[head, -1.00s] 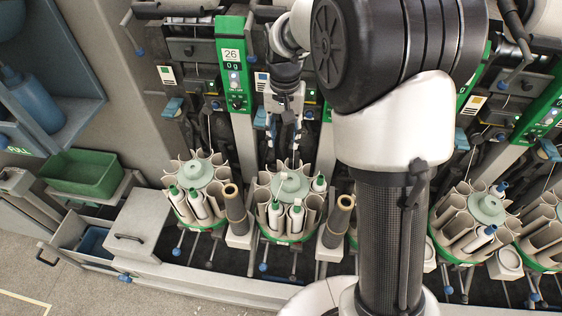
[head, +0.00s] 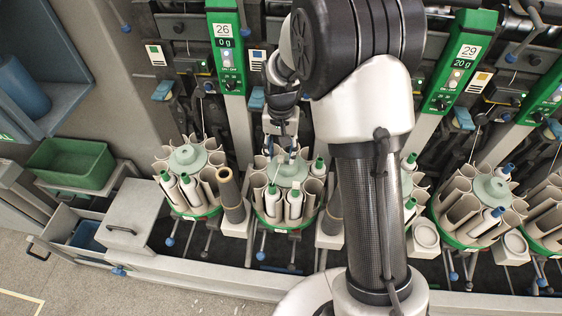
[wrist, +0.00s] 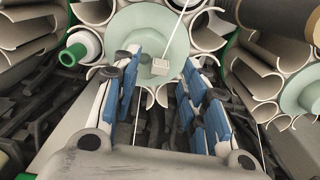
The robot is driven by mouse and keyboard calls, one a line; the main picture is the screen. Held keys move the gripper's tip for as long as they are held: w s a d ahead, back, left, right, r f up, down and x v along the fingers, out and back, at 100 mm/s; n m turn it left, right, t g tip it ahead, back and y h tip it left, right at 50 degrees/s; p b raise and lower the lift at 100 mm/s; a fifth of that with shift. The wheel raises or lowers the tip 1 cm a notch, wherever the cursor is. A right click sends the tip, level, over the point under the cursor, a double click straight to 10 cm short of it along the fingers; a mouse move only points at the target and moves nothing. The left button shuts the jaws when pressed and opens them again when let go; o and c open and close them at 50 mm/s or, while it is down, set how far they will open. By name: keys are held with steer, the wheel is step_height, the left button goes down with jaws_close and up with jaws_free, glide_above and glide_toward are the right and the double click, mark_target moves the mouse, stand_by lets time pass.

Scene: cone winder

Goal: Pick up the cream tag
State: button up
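A small cream tag (wrist: 160,67) lies on the pale green round hub (wrist: 150,35) of a bobbin carousel, seen in the wrist view. My gripper (wrist: 158,77) is open, with one blue-padded finger on each side of the tag in the picture. No contact with the tag shows, and the gap between is empty. In the head view my gripper (head: 287,152) points down just over the back of the hub (head: 291,174) of the carousel left of my arm. The tag is too small to make out clearly there.
White bobbins with green tips (head: 294,204) and cream tube pockets ring the hub. A thin white thread (wrist: 179,25) runs past the tag. A brown tube (head: 230,190) stands left of the carousel, and another carousel (head: 187,160) lies beyond it. Machine panels stand behind.

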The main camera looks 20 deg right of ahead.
mark_target(281, 157)
step_height(281, 157, down, 2)
steer(key=shift+r, duration=0.1)
steer(key=c, duration=0.7)
steer(key=shift+c, duration=0.2)
step_height(281, 157, up, 23)
steer(key=p, duration=0.9)
